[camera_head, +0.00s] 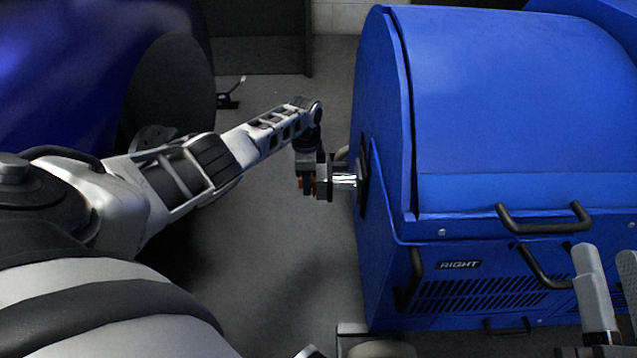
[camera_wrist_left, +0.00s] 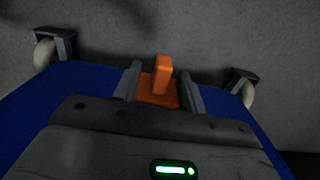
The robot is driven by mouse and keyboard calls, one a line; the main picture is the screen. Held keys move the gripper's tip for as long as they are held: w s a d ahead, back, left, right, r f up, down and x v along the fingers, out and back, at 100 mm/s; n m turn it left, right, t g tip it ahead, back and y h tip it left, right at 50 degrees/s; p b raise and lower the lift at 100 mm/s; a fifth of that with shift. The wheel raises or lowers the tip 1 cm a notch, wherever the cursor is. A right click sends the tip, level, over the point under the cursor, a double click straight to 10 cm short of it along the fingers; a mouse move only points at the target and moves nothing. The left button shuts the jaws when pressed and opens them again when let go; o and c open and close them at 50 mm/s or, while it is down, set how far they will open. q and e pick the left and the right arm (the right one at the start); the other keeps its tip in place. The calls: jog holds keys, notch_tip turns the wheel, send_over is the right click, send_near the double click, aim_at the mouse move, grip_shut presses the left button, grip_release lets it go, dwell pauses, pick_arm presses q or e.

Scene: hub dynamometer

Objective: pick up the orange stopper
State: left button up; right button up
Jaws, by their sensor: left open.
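The orange stopper (camera_wrist_left: 161,80) shows in the left wrist view as a bright upright tab on a flatter orange base. It lies between the two dark fingers of my left gripper (camera_wrist_left: 161,74). Small gaps are visible beside the tab, and contact cannot be made out. In the head view, my left gripper (camera_head: 308,187) points down at the left end of a shiny shaft (camera_head: 344,181). Only small bits of orange show there around the dark fingers; the rest of the stopper is hidden. My left gripper is open.
A large blue dynamometer (camera_head: 480,130) marked RIGHT stands close to the right of my left gripper, with black handles (camera_head: 545,222). Its casters (camera_wrist_left: 45,52) show in the left wrist view. Bare grey floor (camera_head: 280,270) lies below my arm. A dark blue vehicle (camera_head: 70,70) is at the left.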

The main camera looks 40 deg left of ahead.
pick_arm(q)
grip_shut()
jog(key=shift+r+p, duration=0.2)
jog(key=shift+p, duration=0.1)
